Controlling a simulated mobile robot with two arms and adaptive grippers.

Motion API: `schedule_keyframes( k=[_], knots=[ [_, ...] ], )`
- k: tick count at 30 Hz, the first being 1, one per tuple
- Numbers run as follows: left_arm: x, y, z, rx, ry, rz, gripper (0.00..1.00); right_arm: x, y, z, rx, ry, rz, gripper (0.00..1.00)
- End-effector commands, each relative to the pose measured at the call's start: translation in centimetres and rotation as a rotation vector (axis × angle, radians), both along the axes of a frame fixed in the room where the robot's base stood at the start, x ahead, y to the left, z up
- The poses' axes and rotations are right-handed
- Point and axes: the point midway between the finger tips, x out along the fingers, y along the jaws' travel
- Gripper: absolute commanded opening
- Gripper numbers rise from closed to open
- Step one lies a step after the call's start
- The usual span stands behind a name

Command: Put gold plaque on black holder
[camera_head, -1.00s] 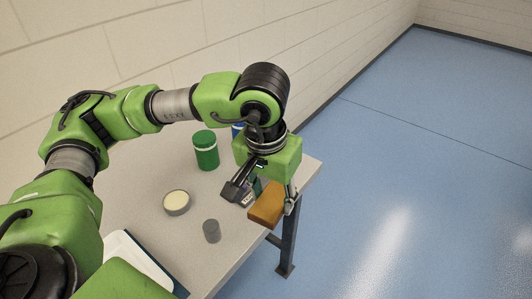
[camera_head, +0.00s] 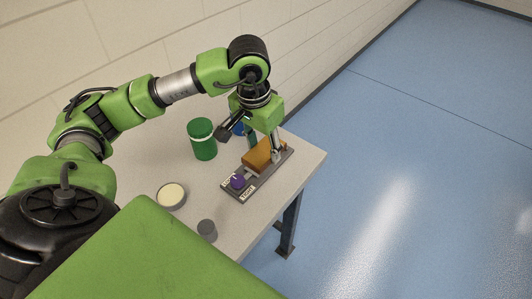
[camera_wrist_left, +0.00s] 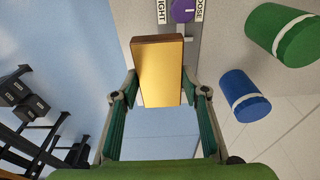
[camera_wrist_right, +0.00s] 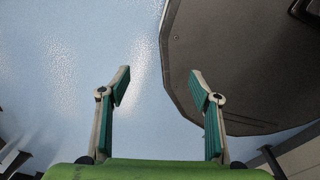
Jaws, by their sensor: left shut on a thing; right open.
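My right gripper (camera_wrist_right: 160,80) is open and empty, away from the plaque.
A green canister (camera_head: 203,142) and a blue one (camera_head: 239,129) stand behind the holder. A round cream-topped tin (camera_head: 171,196) and a small grey cylinder (camera_head: 207,230) stand on the table (camera_head: 300,165) nearer me. The table's right edge is close to the holder.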

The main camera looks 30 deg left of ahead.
Motion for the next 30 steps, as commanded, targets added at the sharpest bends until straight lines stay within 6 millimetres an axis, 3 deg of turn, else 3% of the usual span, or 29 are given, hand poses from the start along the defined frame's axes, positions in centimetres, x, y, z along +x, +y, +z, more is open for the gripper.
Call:
schedule_keyframes(
  k=[1, 5, 12, 17, 24, 30],
  knots=[
    [1.1, 0.6, -0.8, -0.003, 0.001, 0.005, 0.17, 1.2, 0.3, -0.3, 0.005, -0.017, 0.000, 0.58],
    [3.4, 1.9, -3.3, -0.002, 0.002, 0.002, 0.17, 2.6, 1.3, -1.6, 0.018, -0.040, -0.004, 0.58],
    [5.7, 3.3, -6.1, -0.002, -0.001, 0.000, 0.17, 1.6, 1.9, -3.2, 0.022, -0.024, -0.006, 0.58],
    [6.2, 3.5, -6.7, -0.002, -0.001, 0.000, 0.17, 0.6, 1.6, -3.6, 0.019, -0.010, -0.005, 0.58],
    [6.6, 3.8, -10.1, -0.003, 0.001, -0.001, 0.17, 0.4, 0.9, -5.3, 0.011, -0.008, -0.002, 0.58],
    [6.7, 3.8, -10.2, -0.001, -0.002, -0.001, 0.17, 0.8, 0.8, -5.2, 0.010, -0.012, -0.001, 0.58]
  ],
)
